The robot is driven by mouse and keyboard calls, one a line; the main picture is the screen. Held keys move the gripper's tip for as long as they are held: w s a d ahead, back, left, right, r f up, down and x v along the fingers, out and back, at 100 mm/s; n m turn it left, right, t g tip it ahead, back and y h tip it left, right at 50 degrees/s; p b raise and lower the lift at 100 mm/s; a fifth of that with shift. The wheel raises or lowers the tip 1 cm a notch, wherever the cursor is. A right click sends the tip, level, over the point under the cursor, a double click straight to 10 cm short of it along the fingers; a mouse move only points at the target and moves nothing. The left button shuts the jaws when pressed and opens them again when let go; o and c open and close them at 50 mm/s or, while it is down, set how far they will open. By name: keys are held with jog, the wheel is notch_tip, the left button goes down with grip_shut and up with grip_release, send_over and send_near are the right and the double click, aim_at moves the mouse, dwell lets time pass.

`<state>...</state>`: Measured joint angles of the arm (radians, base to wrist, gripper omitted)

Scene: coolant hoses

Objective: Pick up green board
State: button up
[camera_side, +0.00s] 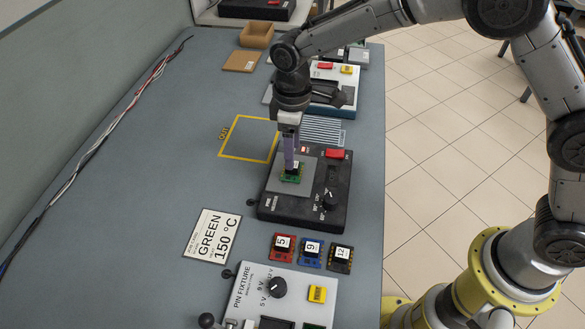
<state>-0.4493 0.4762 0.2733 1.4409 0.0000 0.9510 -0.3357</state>
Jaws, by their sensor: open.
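The green board (293,177) lies on the grey plate (306,187) of a black device. My gripper (291,170) points straight down right above the green board, with its purple-grey fingers at or very close to it. The fingers partly cover the board. The jaws are open, though the gap between the fingertips is too small to make out here. I cannot tell whether the fingers touch the board.
The black device (336,222) has a knob and a red switch. Red (283,247), blue (311,252) and black (340,258) numbered boards lie in front of it. A "GREEN 150 °C" card (212,234) lies left. A white pin fixture (262,282) stands nearest.

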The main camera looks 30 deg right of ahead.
aim_at(294, 176)
notch_tip(294, 176, down, 4)
jog(key=shift+w+d+f, duration=0.1)
jog(key=shift+d+f, duration=0.05)
jog(key=shift+c, duration=0.2)
grip_shut()
